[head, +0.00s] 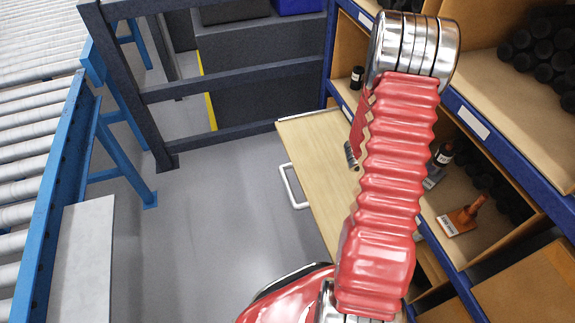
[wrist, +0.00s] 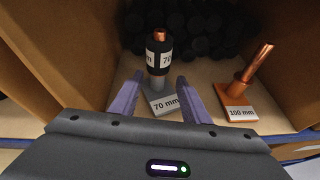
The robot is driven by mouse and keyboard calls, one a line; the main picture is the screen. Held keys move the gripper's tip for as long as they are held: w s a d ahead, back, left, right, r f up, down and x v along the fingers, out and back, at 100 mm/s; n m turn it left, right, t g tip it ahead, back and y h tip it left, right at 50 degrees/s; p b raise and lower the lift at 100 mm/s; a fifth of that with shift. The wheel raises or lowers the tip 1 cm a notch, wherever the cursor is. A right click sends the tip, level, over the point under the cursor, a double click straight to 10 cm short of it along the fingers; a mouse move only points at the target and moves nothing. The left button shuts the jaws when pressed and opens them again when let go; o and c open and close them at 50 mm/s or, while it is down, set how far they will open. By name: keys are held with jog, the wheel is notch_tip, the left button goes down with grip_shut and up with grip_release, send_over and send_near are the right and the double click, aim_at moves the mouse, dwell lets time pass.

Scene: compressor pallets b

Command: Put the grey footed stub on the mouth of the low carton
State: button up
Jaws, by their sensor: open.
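The grey footed stub (wrist: 163,103) stands upright in a shelf bay in the wrist view, with a 70 mm label on its foot. A black collar (wrist: 165,62), also marked 70 mm, sits around its post, and a copper tip shows above. My gripper (wrist: 160,78) is open, one finger on each side of the stub, with nothing clamped. In the head view the stub (head: 433,178) is partly hidden behind my red arm, and my gripper is out of sight. I cannot tell which box is the low carton.
Black cylinders (wrist: 195,28) are piled behind. Cardboard walls bound the bay. A pulled-out wooden drawer (head: 315,170) and a roller conveyor (head: 30,160) flank clear floor.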

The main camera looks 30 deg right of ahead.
jog(key=a+r+m+y, duration=0.3)
jog(key=a+r+m, duration=0.5)
jog(key=a+r, duration=0.65)
jog(key=a+r+m+t+y, duration=0.2)
jog(key=a+r+y, duration=0.1)
jog(key=a, duration=0.8)
jog(key=a+r+m+t+y, duration=0.2)
jog(key=a+r+t+y, duration=0.1)
jog(key=a, duration=0.9)
jog(key=a+r+m+t+y, duration=0.2)
jog(key=a+r+t+y, duration=0.1)
jog(key=a, duration=0.8)
jog(key=shift+s+a+r+y, duration=0.35)
jog(key=shift+a+r+y, duration=0.05)
jog(key=shift+r+y, duration=0.3)
